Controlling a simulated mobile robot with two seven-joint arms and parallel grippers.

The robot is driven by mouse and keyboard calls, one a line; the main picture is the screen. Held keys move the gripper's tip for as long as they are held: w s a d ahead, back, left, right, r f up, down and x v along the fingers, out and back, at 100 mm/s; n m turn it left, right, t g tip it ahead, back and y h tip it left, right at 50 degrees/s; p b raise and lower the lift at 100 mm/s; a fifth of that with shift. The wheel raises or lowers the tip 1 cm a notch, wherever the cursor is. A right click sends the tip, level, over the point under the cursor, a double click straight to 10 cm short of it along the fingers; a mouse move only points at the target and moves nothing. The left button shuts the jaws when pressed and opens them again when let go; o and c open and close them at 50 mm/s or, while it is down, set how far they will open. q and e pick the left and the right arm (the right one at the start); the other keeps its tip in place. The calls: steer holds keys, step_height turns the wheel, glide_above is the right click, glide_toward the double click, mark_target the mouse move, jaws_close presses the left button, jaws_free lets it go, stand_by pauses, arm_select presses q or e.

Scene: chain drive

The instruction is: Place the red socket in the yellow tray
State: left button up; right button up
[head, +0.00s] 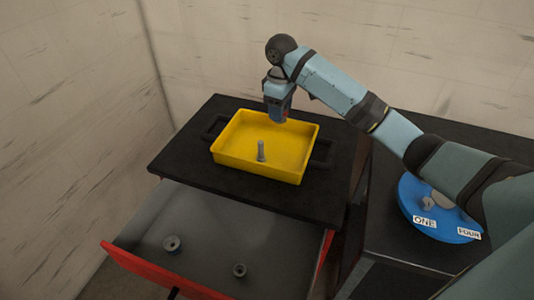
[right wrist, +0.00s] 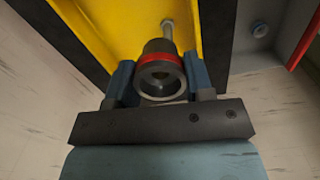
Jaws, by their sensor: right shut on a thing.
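The red socket (right wrist: 160,58) is a dark cylinder with a red band and a hollow open end, seen in the right wrist view. My right gripper (right wrist: 160,78) is shut on it, one blue finger on each side. In the head view this gripper (head: 279,112) points down at the back edge of the yellow tray (head: 230,160); the socket is mostly hidden there. The tray sits on a black top, and a grey bolt-like piece (head: 261,151) stands upright in it. The tray also shows in the right wrist view (right wrist: 98,32). My left gripper is not in view.
Below the tray an open drawer with a red front (head: 165,274) holds a grey ring (head: 172,244) and a smaller one (head: 239,270). Walls stand close at the left and back. A blue disc (head: 412,209) with labels lies at the right, under my right arm.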

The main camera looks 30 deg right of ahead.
mark_target(281, 159)
steer(key=shift+n, duration=0.7)
steer(key=f, duration=0.6)
steer(key=w+d+f, duration=0.1)
steer(key=f, duration=0.5)
steer(key=w+d+f, duration=0.1)
steer(key=f, duration=0.5)
steer(key=shift+w+d+f+b, duration=0.15)
steer(key=shift+d+f+b, duration=0.1)
steer(key=shift+f+b, duration=0.15)
steer(key=o, duration=1)
steer(key=shift+f, duration=0.15)
